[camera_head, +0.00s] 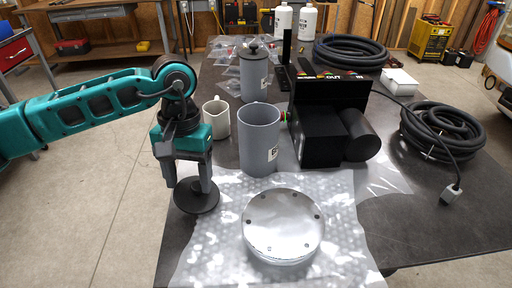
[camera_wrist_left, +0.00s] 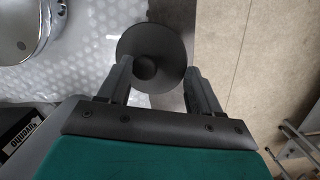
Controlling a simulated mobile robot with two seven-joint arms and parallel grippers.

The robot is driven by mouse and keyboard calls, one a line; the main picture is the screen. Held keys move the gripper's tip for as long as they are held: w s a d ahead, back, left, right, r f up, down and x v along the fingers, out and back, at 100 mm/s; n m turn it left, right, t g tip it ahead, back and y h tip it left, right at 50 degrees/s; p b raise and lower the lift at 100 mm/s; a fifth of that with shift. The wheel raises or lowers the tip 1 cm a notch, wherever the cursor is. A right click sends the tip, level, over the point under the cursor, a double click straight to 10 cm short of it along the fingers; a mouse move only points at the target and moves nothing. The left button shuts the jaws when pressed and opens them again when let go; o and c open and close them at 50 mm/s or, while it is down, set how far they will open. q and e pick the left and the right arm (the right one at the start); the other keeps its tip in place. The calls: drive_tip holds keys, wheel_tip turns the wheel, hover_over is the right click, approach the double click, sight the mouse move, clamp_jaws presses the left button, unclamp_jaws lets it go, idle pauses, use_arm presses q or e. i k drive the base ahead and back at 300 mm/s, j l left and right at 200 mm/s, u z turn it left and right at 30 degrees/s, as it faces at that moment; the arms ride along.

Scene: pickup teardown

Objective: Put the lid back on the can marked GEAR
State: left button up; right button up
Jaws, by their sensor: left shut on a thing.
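My left gripper (camera_head: 197,178) points down near the table's left edge and is shut on the dark round lid (camera_head: 197,198), at its knob as far as I can tell. The lid also shows in the left wrist view (camera_wrist_left: 165,38), round and flat, with its knob between the fingers (camera_wrist_left: 158,82). An open grey can (camera_head: 259,145) stands upright, up and to the right of the lid, apart from it. Its label is turned partly away and I cannot read it fully. A second grey can (camera_head: 254,78) behind it wears a dark knobbed lid. My right gripper is not in view.
A round metal cover (camera_head: 283,226) lies in front on bubble wrap (camera_head: 210,255). A black box-shaped device (camera_head: 322,138) stands close on the can's right. Coiled hoses (camera_head: 350,50) lie farther right.

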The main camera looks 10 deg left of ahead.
sight(258, 123)
drive_tip(key=k+j+z, duration=0.2)
drive_tip(key=j, duration=0.25)
drive_tip(key=j+z, duration=0.15)
drive_tip(key=j, duration=0.25)
drive_tip(key=k+j+z, duration=0.2)
drive_tip(key=j, duration=0.2)
drive_tip(key=k+j+z, duration=0.2)
drive_tip(key=k+j, duration=0.05)
drive_tip(key=j, duration=0.1)
